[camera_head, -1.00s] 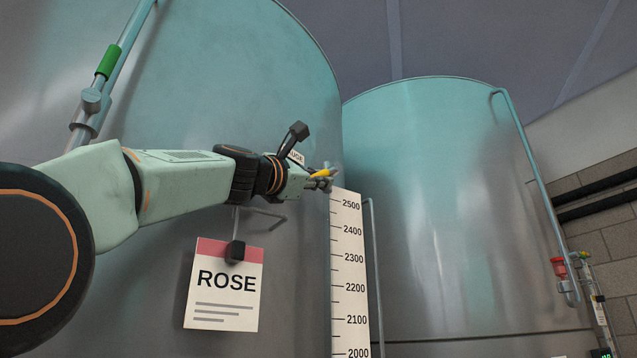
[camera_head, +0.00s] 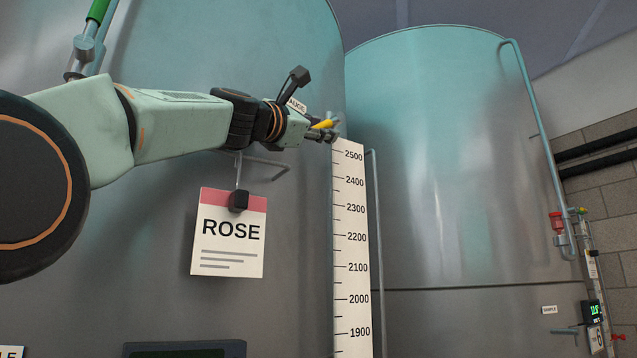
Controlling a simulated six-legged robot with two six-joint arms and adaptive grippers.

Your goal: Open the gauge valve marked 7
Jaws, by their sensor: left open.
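My left gripper (camera_head: 333,128) is at the top of the level scale on the near tank, its arm coming in from the left. Its jaws are open, with a small yellow handle (camera_head: 322,125) at them; I cannot tell whether they touch it. A partly covered label (camera_head: 297,105) reading "AUGE" shows just behind the gripper. The valve body is mostly hidden by the gripper, and no 7 shows. My right gripper is not in view.
The near tank bears a white scale (camera_head: 349,240) and a "ROSE" card (camera_head: 229,235) on a clip. A second tank (camera_head: 440,170) stands right, with a pipe, a red-topped fitting (camera_head: 556,221) and a plate marked 6 (camera_head: 597,338) at the far right.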

